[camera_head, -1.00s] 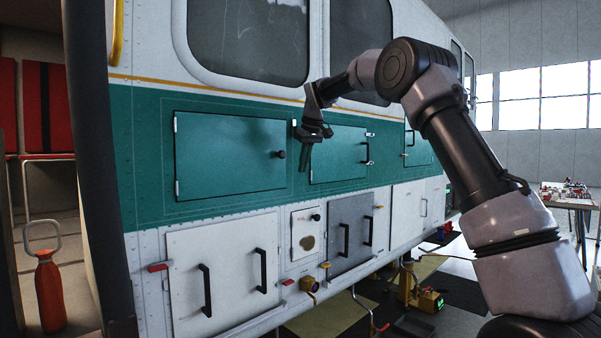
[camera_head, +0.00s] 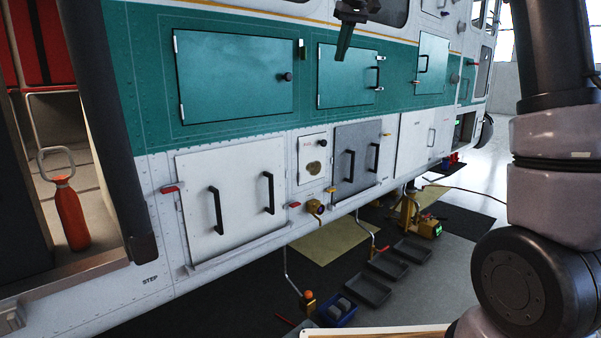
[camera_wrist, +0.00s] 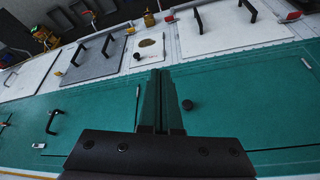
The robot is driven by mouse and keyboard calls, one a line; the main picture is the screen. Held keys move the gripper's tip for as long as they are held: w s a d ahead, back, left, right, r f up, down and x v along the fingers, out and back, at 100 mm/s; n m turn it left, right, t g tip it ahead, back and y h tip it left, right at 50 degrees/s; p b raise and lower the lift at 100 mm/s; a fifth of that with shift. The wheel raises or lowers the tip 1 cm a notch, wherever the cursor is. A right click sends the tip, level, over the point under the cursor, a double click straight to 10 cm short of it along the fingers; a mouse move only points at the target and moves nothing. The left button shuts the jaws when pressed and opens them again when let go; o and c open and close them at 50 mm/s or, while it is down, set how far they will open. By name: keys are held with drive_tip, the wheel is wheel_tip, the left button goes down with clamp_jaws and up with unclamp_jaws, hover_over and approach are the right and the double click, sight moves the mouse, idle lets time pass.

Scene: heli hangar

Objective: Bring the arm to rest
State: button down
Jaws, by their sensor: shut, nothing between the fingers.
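My gripper (camera_head: 344,42) shows at the top edge of the head view, in front of the upper part of the helicopter's side. In the wrist view my gripper (camera_wrist: 160,105) has its two dark fingers together, with nothing between them. It points at the green band with its closed hatches, and no contact with the side shows. My arm rises along the right of the head view, and its upper part is out of the frame.
The helicopter side (camera_head: 225,135) carries green hatches, white panels with black handles, and a grey panel (camera_head: 357,160). An open doorway at left holds an orange bottle (camera_head: 70,215). Grey trays (camera_head: 365,288), a blue bin (camera_head: 335,312) and a yellow device (camera_head: 428,228) are on the floor.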

drive_tip(key=s+d+f+m, duration=0.1)
drive_tip(key=s+d, duration=0.2)
drive_tip(key=s, duration=0.3)
drive_tip(key=s+d+f+m+t, duration=0.1)
drive_tip(key=s+d+m, duration=0.15)
drive_tip(key=s, duration=0.45)
drive_tip(key=s+d+f+m, duration=0.1)
drive_tip(key=s+d, duration=0.3)
drive_tip(key=s, duration=0.2)
drive_tip(key=s+d+f+m+t, duration=0.1)
drive_tip(key=s+d+f+m, duration=0.2)
drive_tip(key=s+f, duration=0.8)
drive_tip(key=s, duration=0.2)
drive_tip(key=shift+s+d+m+t, duration=0.35)
drive_tip(key=shift+d+t, duration=0.05)
